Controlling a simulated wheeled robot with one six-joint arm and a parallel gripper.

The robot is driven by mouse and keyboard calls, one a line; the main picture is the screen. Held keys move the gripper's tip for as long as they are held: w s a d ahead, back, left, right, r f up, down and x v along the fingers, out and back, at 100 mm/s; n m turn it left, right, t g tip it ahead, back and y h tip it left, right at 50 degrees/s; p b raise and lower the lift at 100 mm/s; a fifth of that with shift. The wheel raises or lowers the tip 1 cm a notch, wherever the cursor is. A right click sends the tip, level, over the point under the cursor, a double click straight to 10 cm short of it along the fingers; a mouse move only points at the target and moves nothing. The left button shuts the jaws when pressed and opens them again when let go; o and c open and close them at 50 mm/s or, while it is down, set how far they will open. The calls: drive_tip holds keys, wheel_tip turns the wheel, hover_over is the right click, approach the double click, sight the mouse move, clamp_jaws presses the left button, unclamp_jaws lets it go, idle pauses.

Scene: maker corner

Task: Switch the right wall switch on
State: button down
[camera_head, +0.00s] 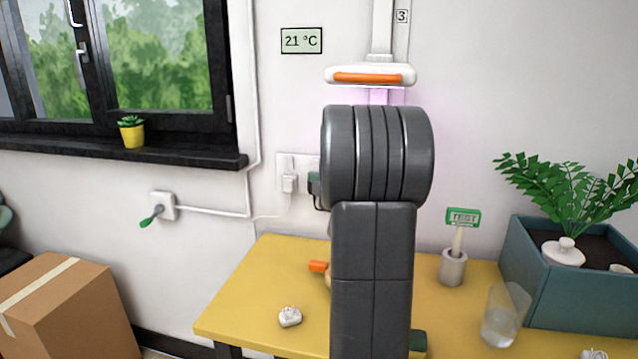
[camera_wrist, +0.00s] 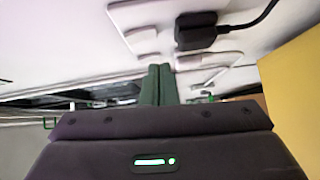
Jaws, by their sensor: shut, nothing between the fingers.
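In the wrist view, white fittings show close to the wall, one at the upper left (camera_wrist: 143,40) and one right of the fingertips (camera_wrist: 207,60), beside a black plug (camera_wrist: 195,31). I cannot tell for sure which is the right wall switch or how it is set. My gripper (camera_wrist: 158,70), with green fingers, is shut and empty, its tips near these fittings.
A white wall box (camera_head: 163,205) with a green lever is at left. The yellow table (camera_head: 250,290) holds a small white object (camera_head: 289,316), a metal cup (camera_head: 453,268), a glass (camera_head: 503,318) and a blue-green planter (camera_head: 570,285). A cardboard box (camera_head: 75,310) stands left.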

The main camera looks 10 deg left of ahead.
drive_tip(key=f+v, duration=0.1)
drive_tip(key=v, duration=0.9)
drive_tip(key=shift+s+f, duration=0.25)
drive_tip(key=shift+s, duration=0.15)
drive_tip(key=shift+s, duration=0.1)
